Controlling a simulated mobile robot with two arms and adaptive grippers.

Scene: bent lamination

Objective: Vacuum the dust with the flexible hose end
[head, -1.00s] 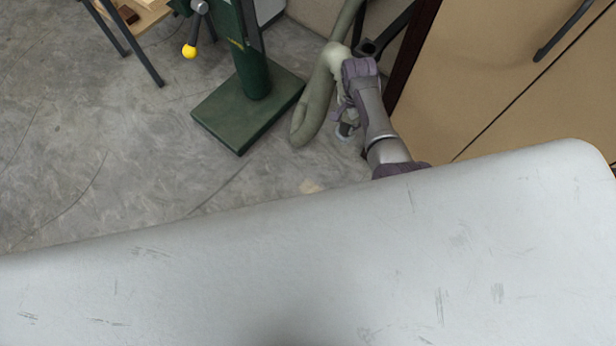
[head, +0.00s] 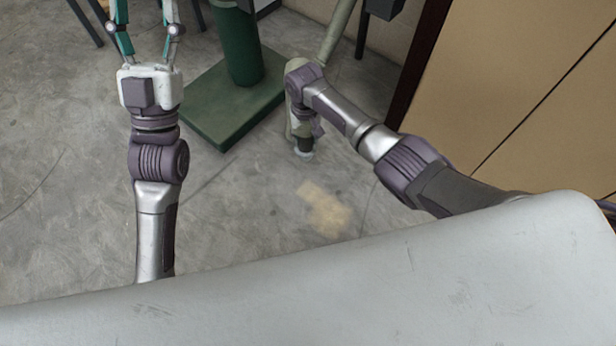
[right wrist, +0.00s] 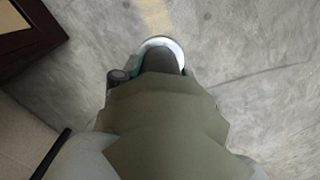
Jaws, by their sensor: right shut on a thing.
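A tan patch of dust (head: 325,210) lies on the concrete floor in the head view, and its streak (right wrist: 155,14) shows at the top of the right wrist view. The grey-green flexible hose (head: 338,38) hangs down behind my right arm. My right gripper (head: 302,145) points down and is shut on the hose, above and left of the dust. In the right wrist view the hose (right wrist: 165,115) fills the centre and hides most of the fingers. A pale ring (right wrist: 177,52) shows at its end. My left gripper (head: 146,22) is open and empty, its fingers spread at the top left.
A green machine base (head: 225,105) with a column stands on the floor between my arms. A tan cabinet (head: 520,90) stands at the right. A pale grey scratched surface (head: 330,300) fills the bottom of the head view. The floor around the dust is clear.

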